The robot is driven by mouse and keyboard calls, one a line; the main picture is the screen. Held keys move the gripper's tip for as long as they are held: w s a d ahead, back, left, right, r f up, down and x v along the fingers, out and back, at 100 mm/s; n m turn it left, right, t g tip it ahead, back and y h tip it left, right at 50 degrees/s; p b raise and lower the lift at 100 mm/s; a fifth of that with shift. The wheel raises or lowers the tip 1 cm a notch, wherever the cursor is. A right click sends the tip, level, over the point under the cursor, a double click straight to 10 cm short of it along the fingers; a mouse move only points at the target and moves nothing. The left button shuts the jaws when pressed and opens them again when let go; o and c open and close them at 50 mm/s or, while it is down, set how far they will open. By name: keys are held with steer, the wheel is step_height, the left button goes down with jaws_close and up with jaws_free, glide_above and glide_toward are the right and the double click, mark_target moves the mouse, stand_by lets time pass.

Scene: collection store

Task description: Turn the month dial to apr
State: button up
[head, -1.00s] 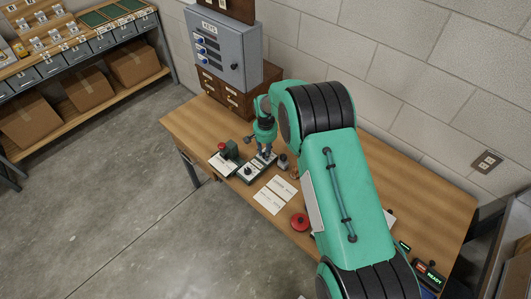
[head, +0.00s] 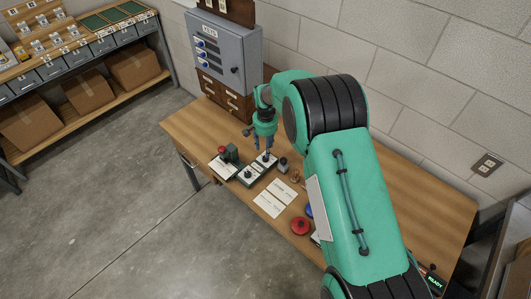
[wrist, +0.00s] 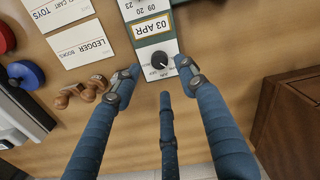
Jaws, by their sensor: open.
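The month dial is a black knob (wrist: 163,61) on a pale panel with small lettering around it, in the wrist view's upper middle. It also shows as the farther knob (head: 267,157) on the dater unit in the head view. Its pointer direction and month marks are too small to read surely. My gripper (head: 264,149) hangs above the far end of the unit. Its three blue fingers (wrist: 160,79) are spread, empty, and appear apart from the knob.
A nearer knob (head: 247,175) sits on the same unit, beside a red-topped device (head: 224,153). White cards (head: 275,197), a wooden-handled item (wrist: 78,93) and a red round object (head: 300,226) lie nearby. A wooden cabinet (wrist: 290,115) stands close on the right in the wrist view.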

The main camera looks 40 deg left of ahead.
steer(key=shift+r, duration=2.9)
